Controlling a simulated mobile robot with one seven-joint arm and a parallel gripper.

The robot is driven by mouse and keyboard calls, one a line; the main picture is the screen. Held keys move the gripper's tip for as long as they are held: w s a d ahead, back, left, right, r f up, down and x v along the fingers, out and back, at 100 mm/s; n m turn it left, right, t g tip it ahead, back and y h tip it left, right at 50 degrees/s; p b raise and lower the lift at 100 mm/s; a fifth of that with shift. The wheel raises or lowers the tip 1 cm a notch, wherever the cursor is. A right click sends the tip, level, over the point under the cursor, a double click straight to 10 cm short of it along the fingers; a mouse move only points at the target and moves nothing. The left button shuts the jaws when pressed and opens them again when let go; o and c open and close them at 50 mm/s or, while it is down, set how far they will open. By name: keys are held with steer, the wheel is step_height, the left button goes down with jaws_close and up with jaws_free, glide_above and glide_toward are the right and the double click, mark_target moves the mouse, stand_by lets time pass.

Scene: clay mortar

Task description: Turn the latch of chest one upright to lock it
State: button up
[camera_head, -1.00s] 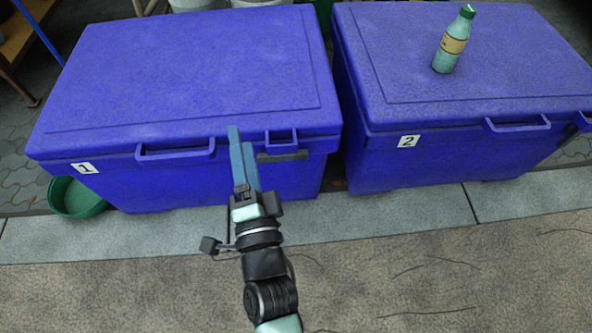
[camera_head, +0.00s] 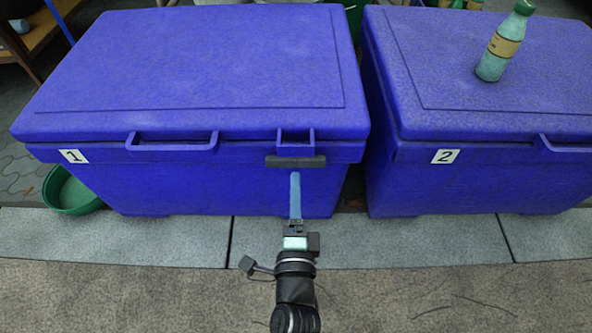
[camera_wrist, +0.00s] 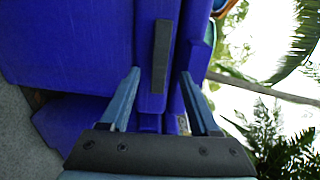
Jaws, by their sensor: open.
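Chest one (camera_head: 190,75) is a blue lidded chest with a white "1" label (camera_head: 73,156) at its front left; its lid is closed. Its latch (camera_head: 296,161) is a dark bar lying horizontally across the front, under a small blue bracket at the right of the chest. In the wrist view the latch (camera_wrist: 161,56) shows ahead, between the finger lines. My gripper (camera_head: 295,178) is in front of the chest, just below the latch in the head view. In the wrist view my gripper (camera_wrist: 160,78) has its two blue-grey fingers apart with nothing between the tips. It appears clear of the latch.
Chest two (camera_head: 440,178), also blue, stands close on the right with a narrow gap between. A green bottle (camera_head: 503,45) stands on its lid. A green bowl (camera_head: 75,195) is on the ground at the left. Paving in front is clear.

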mark_target(296, 164)
steer(key=shift+w+b, duration=0.4)
steer(key=shift+w, duration=2.65)
jaws_close()
